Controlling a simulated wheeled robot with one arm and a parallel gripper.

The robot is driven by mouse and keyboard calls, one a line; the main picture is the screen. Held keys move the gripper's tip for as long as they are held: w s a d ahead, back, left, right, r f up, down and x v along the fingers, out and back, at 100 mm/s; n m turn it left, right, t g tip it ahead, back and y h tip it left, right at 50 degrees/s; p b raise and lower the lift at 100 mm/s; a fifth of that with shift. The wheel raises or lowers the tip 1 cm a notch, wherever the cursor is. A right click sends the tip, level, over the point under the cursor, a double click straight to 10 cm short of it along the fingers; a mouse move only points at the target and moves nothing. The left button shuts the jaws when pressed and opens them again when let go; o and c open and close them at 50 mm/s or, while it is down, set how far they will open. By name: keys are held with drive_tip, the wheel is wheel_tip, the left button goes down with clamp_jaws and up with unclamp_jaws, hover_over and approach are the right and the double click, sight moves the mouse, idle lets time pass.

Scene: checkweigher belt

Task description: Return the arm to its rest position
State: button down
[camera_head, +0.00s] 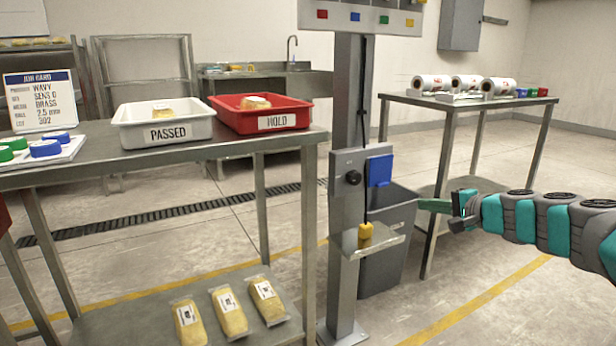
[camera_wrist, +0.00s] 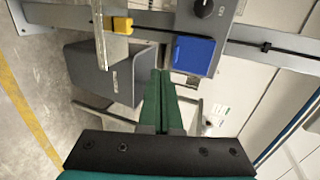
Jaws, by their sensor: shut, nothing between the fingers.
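My gripper (camera_head: 436,205) is at the right in the head view, at the end of my grey and teal arm, which reaches in from the right edge. It points left toward the grey post (camera_head: 345,190), and appears apart from it. In the wrist view my gripper (camera_wrist: 161,75) has its green fingers together, with nothing between them. The post carries a blue plate (camera_head: 379,170), a black knob (camera_head: 353,177) and a small shelf with a yellow block (camera_head: 365,230). The blue plate (camera_wrist: 193,55) and the yellow block (camera_wrist: 122,25) also show in the wrist view.
A grey bin (camera_head: 390,245) stands behind the post. The left table holds a white PASSED tray (camera_head: 163,134) and a red HOLD tray (camera_head: 262,121), with several packs on its lower shelf (camera_head: 250,285). A table with film rolls (camera_head: 465,83) stands behind my arm. Floor at lower right is clear.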

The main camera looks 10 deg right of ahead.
drive_tip(key=s+a+f+n+g+y+p, duration=0.15)
drive_tip(key=s+a+n+g, duration=0.45)
drive_tip(key=a, duration=0.7)
drive_tip(key=s+a+n+g+y+p, duration=0.1)
drive_tip(key=s+a+n+g+p, duration=0.15)
drive_tip(key=s+a, duration=0.9)
drive_tip(key=s+a+f+n+g+h+p, duration=0.1)
drive_tip(key=s+a+f+n+g+h, duration=0.15)
drive_tip(key=s, duration=0.45)
drive_tip(key=s+a+f+n+g+h+p, duration=0.1)
drive_tip(key=s+a+f+g+p, duration=0.15)
drive_tip(key=s, duration=0.35)
drive_tip(key=s+d+f+g+h, duration=0.1)
drive_tip(key=s+d+h, duration=0.1)
drive_tip(key=s, duration=0.4)
drive_tip(key=s+d+f+n+h, duration=0.1)
drive_tip(key=s+d+h, duration=0.1)
drive_tip(key=s+d, duration=0.3)
drive_tip(key=shift+s+f+n+g+p, duration=0.3)
drive_tip(key=shift+s+g+p, duration=0.1)
drive_tip(key=shift+s, duration=0.45)
